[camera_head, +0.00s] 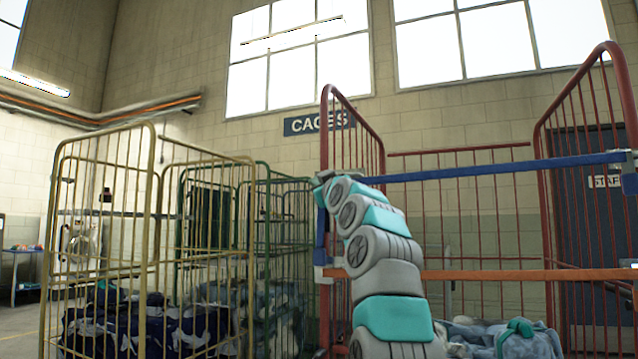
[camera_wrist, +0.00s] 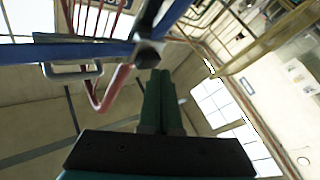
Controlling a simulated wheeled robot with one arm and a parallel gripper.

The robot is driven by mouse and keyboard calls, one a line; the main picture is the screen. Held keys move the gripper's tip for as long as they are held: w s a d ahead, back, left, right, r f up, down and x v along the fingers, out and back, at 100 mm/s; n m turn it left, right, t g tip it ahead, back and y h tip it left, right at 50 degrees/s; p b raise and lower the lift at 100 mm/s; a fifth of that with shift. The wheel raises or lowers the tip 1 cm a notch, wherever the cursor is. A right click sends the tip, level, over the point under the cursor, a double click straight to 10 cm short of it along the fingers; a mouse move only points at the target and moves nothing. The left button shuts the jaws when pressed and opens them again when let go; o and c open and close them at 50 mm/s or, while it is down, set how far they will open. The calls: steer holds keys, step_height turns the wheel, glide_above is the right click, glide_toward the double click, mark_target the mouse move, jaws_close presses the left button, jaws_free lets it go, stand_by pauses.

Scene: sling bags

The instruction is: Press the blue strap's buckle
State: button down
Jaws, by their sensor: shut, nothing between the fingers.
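The blue strap (camera_head: 490,170) runs across the upper front of the red cage in the head view. In the wrist view the blue strap (camera_wrist: 60,52) crosses the upper left and meets a dark buckle (camera_wrist: 149,52). My gripper (camera_wrist: 160,73) has its two green fingers together, with nothing between them. The fingertips point at the buckle and look very close to it; I cannot tell whether they touch. In the head view my arm reaches up to the strap's left end, and the fingers and buckle are not clearly visible there.
An orange strap (camera_head: 490,274) crosses the red cage (camera_head: 335,110) lower down. Bags (camera_head: 525,340) lie inside it. A yellow cage (camera_head: 150,200) and a green cage (camera_head: 265,200) stand to the left. In the wrist view a metal loop (camera_wrist: 72,72) hangs near the strap.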

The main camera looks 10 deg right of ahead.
steer(key=shift+s+a, duration=0.1)
steer(key=shift+s+a+b, duration=0.15)
steer(key=shift+s+b, duration=0.15)
stand_by(0.4)
steer(key=s+a+b, duration=0.1)
steer(key=s, duration=0.1)
steer(key=s+a+b, duration=0.2)
stand_by(0.5)
stand_by(0.3)
